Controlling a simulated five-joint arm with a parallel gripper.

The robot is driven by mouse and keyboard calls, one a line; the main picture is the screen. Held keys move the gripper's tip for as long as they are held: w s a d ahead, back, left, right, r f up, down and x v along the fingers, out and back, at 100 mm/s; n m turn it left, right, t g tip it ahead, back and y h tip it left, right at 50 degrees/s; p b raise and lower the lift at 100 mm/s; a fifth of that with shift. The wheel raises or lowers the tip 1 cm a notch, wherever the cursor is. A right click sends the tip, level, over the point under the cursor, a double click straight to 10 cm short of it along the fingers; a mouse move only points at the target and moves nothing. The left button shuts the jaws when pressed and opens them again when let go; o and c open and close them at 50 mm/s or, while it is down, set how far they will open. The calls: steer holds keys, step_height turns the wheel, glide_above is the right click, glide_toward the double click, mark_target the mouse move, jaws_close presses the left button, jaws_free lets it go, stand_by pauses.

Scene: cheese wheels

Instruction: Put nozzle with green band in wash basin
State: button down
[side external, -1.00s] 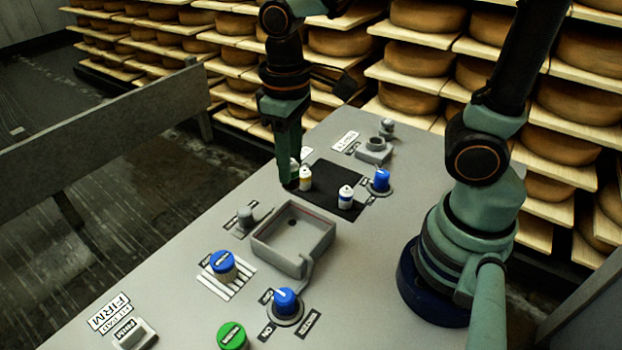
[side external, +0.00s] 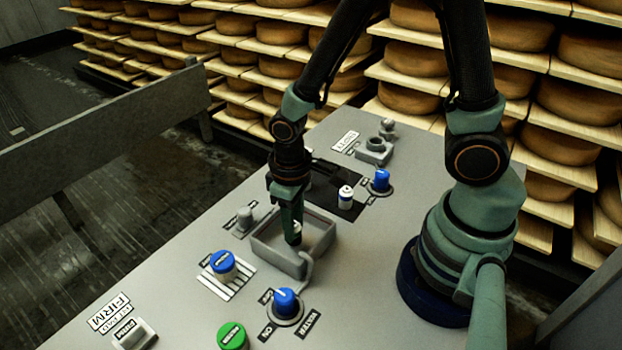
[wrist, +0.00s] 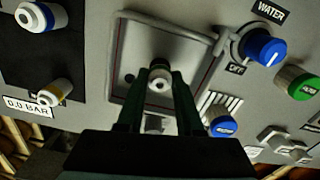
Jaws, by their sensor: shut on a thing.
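My gripper (side external: 293,238) is shut on a small white nozzle (wrist: 159,83), seen end-on between the fingertips in the wrist view. Its band colour cannot be made out. In both views the gripper is over the grey square wash basin (side external: 325,232), which also shows in the wrist view (wrist: 192,52). I cannot tell how high the nozzle is above the basin floor. A nozzle with a blue band (side external: 346,197) stands on the black mat. A nozzle with a yellow band (wrist: 56,92) is at the mat's edge in the wrist view; my arm hides it in the side view.
A grey spout (side external: 306,266) bends over the basin's near corner. A blue water knob (side external: 286,300) stands close by, with a blue button (side external: 223,264) and a green button (side external: 232,336) near it. A blue knob (side external: 381,180) is beside the mat.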

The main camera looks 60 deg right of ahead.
steer(key=shift+f, duration=0.25)
steer(key=c, duration=0.6)
jaws_free()
steer(key=shift+o, duration=0.2)
steer(key=shift+r, duration=0.1)
step_height(320, 180, up, 12)
steer(key=d+r+m+t, duration=0.2)
steer(key=d+r+t, duration=0.3)
steer(key=d+r, duration=0.3)
steer(key=shift+w+r+t, duration=0.25)
steer(key=shift+r+t, duration=0.05)
steer(key=shift+r, duration=0.65)
